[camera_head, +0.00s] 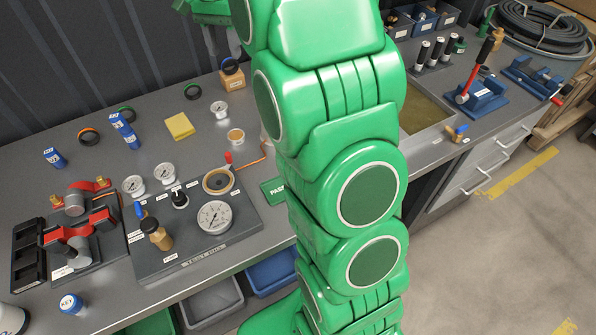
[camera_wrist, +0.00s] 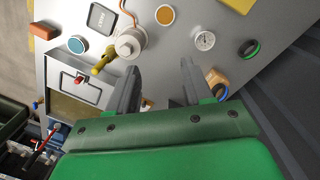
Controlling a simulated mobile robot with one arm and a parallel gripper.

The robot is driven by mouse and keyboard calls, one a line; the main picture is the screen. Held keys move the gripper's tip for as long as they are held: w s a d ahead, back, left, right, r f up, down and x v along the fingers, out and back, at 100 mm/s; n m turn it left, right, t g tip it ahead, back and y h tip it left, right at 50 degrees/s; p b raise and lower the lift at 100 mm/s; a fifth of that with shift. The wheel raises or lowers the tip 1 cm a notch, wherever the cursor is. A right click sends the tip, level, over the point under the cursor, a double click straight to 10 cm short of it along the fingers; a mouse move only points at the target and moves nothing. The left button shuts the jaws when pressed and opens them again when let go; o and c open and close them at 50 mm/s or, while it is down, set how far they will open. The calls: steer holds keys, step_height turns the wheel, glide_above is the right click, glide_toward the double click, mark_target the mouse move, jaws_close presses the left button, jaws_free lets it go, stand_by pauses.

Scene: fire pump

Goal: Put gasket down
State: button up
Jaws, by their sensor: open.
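Several dark rings that look like gaskets are in view; I cannot tell which one the task means. A black ring (camera_head: 230,66) is on a small wooden block (camera_head: 233,80) at the back of the bench. Another black ring (camera_head: 192,91) lies flat to its left, and shows a green edge in the wrist view (camera_wrist: 249,49). An orange-edged ring (camera_head: 89,136) and a green-edged ring (camera_head: 125,114) lie farther left. My gripper (camera_wrist: 158,78) is open, with nothing visible between its fingers. The wooden block (camera_wrist: 215,79) is just beside one finger. My arm hides part of the bench.
A plate with gauges and valves (camera_head: 195,240) is in front. Bare bench lies around the rings.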

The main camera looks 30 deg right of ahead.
steer(key=s+a+f+n, duration=0.1)
steer(key=s+f+n, duration=0.1)
steer(key=s, duration=1.1)
steer(key=s+a+f+n, duration=0.1)
steer(key=s+n, duration=0.3)
steer(key=s, duration=1)
steer(key=s+a+f+n+g, duration=0.1)
steer(key=s+f+n, duration=0.2)
steer(key=s, duration=1.1)
steer(key=shift+a+f+n, duration=0.2)
steer(key=shift+f+n, duration=0.2)
